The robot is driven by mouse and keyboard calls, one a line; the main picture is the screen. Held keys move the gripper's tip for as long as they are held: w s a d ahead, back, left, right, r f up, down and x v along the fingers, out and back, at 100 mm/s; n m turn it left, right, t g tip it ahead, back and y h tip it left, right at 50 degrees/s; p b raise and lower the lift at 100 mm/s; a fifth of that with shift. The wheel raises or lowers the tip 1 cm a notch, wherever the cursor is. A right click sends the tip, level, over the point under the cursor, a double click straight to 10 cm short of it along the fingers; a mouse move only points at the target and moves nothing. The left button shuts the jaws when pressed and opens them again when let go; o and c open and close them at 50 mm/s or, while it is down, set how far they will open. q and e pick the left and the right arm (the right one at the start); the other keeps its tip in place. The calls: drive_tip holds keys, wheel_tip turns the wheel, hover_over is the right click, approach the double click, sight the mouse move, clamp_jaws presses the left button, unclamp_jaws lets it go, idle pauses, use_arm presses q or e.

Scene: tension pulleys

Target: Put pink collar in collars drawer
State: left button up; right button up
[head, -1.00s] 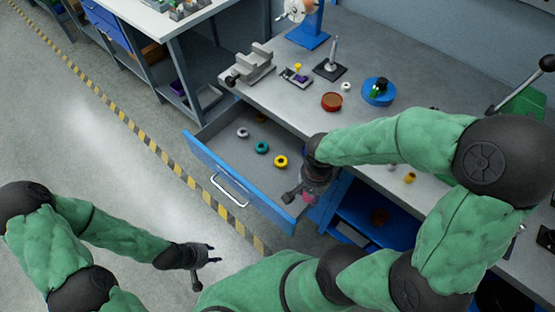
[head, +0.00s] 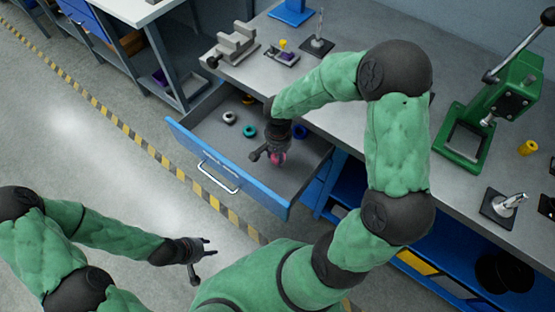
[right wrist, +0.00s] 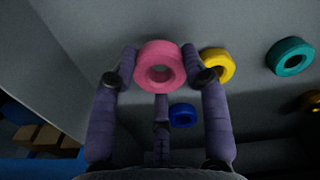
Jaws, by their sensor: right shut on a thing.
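The pink collar (right wrist: 159,48) is a thick ring held between the fingertips of my right gripper (right wrist: 160,75) in the right wrist view. In the head view, my right gripper (head: 266,156) hangs over the right half of the open collars drawer (head: 222,162), with the pink collar (head: 279,158) at its fingers. The drawer has a blue front and grey inside. I cannot tell exactly how high the collar is above the drawer floor. My left gripper (head: 207,262) is empty and open, low over the floor, away from the drawer.
In the drawer lie a white collar (head: 229,117), a teal collar (head: 249,131), a blue collar (head: 300,131) and an orange collar (head: 247,100). A yellow collar (right wrist: 218,64) shows close beside the pink one in the right wrist view. A green press (head: 490,110) stands on the bench.

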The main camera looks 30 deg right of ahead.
drive_tip(key=shift+w+f, duration=0.25)
drive_tip(key=shift+f, duration=0.1)
drive_tip(key=shift+f+b, duration=0.9)
drive_tip(key=shift+f, duration=0.5)
drive_tip(key=shift+f, duration=0.1)
drive_tip(key=o, duration=1.2)
drive_tip(key=shift+r, duration=0.5)
wheel_tip(320, 180, up, 11)
drive_tip(key=p, duration=0.5)
drive_tip(key=shift+r, duration=0.15)
